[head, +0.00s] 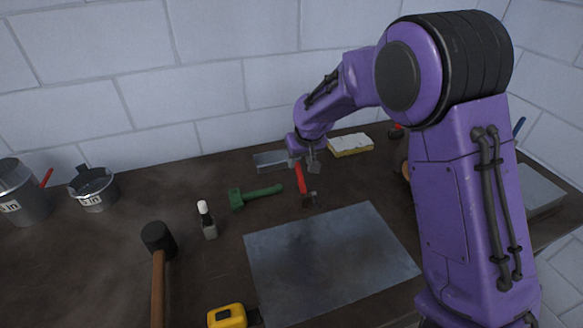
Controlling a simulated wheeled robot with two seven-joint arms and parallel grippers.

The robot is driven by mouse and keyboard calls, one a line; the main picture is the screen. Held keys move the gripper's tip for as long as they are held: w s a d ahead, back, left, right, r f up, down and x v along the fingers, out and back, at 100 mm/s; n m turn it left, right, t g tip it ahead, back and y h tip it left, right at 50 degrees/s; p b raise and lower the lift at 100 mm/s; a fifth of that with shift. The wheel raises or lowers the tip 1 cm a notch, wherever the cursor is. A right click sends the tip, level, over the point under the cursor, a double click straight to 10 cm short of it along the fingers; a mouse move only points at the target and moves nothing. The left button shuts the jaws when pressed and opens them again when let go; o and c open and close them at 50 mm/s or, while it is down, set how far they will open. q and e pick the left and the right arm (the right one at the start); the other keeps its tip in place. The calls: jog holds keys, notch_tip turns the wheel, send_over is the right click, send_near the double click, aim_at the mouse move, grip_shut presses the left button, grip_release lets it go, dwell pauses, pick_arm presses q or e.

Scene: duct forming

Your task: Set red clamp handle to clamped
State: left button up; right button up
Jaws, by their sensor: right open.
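The red clamp handle (300,177) stands near the back edge of the grey metal sheet (335,262), with a dark clamp body (308,199) at its lower end. The handle looks tilted, its upper end leaning to the left and away. My right gripper (304,164) is at the upper end of the red handle, pointing down, with its fingers apart. I cannot tell whether a finger touches the handle. My right arm covers much of the right side. My left gripper is out of view.
A green clamp-like tool (255,195) lies left of the red handle. Behind stand a metal tray (270,160) and a yellow-white block (350,145). A bottle (206,220), black mallet (158,240), yellow tape measure (227,317) and two metal buckets (93,188) are on the left.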

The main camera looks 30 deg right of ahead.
aim_at(299, 169)
jog(key=p+x, duration=0.1)
jog(key=x, duration=0.8)
jog(key=shift+d+r, duration=0.1)
jog(key=shift+d, duration=0.05)
jog(key=shift+s+r, duration=0.15)
jog(key=shift+s, duration=0.1)
jog(key=shift+c, duration=0.3)
jog(key=shift+w, duration=0.1)
grip_shut()
